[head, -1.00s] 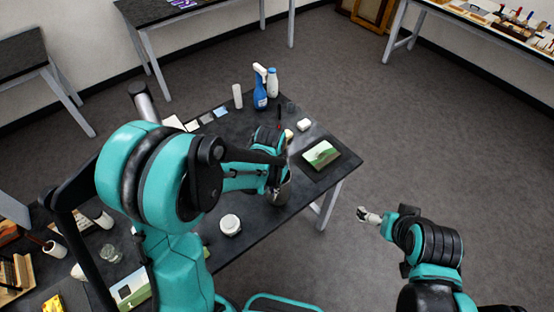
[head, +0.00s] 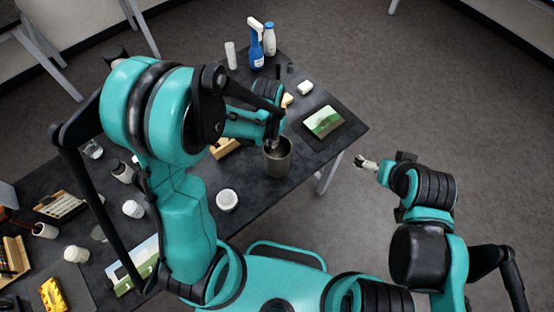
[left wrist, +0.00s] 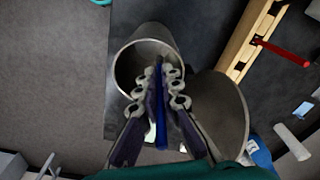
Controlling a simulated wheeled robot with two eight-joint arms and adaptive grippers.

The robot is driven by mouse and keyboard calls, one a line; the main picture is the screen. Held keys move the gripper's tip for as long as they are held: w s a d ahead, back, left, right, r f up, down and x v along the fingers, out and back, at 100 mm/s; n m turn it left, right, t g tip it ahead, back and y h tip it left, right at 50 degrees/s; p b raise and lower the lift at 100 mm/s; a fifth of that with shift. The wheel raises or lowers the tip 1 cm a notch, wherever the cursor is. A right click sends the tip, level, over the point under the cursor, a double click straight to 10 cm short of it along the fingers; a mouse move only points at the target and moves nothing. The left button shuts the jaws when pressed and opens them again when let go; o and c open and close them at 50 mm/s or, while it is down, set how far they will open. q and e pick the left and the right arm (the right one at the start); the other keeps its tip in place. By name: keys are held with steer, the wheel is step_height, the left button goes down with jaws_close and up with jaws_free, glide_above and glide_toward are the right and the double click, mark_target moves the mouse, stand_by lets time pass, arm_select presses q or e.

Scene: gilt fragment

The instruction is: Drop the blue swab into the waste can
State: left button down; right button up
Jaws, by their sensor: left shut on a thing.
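The waste can (head: 277,162) is a grey metal cylinder standing upright on the dark table, open at the top. In the left wrist view its round rim (left wrist: 117,72) faces the camera. My left gripper (head: 271,143) is at the can's mouth; in the left wrist view its fingertips (left wrist: 158,84) overlap the opening. It is shut on the blue swab (left wrist: 160,122), a thin blue stick running between the fingers. My right gripper (head: 363,162) is off to the right over the floor, too small to read.
A small landscape painting (head: 323,121) lies on a dark mat right of the can. A white jar (head: 227,200) stands at the front. A wooden piece (head: 225,147) lies left of the can.

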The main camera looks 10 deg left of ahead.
arm_select(q)
steer(key=shift+f, duration=0.6)
steer(key=shift+r, duration=0.1)
steer(key=c, duration=1.6)
jaws_free()
steer(key=shift+r, duration=0.15)
steer(key=r, duration=1.1)
steer(key=shift+s+r, duration=0.35)
